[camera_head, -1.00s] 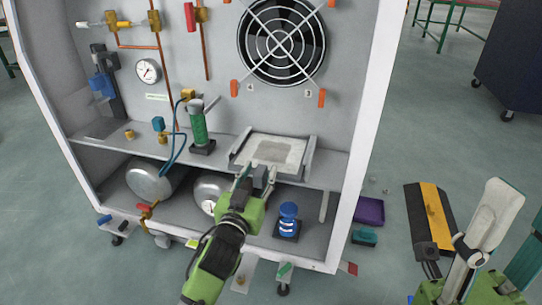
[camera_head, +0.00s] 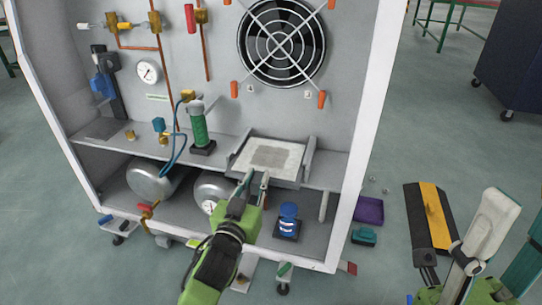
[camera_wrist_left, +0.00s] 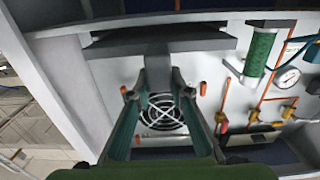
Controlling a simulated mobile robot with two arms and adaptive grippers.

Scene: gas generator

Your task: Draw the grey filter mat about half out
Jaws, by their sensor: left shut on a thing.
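The grey filter mat (camera_head: 268,156) lies in a grey holder on the cabinet shelf, between raised side rails. It has a pale border and a darker grey middle, and its front part reaches the shelf's front edge. My left gripper (camera_head: 256,177) is at its front edge from below. In the left wrist view, the gripper's fingers (camera_wrist_left: 158,90) are shut on a grey tab (camera_wrist_left: 158,70) under the dark front of the mat's holder (camera_wrist_left: 160,40). My right gripper (camera_head: 505,240) is partly in view at the lower right, away from the cabinet, and its jaw opening is unclear.
A green cylinder (camera_head: 199,128) stands on the shelf to the left, with a blue hose beside it. A blue canister (camera_head: 288,216) stands on the lower shelf, close to the right of my left gripper. The fan (camera_head: 283,42) is on the back wall. A purple tray (camera_head: 369,210) lies on the floor.

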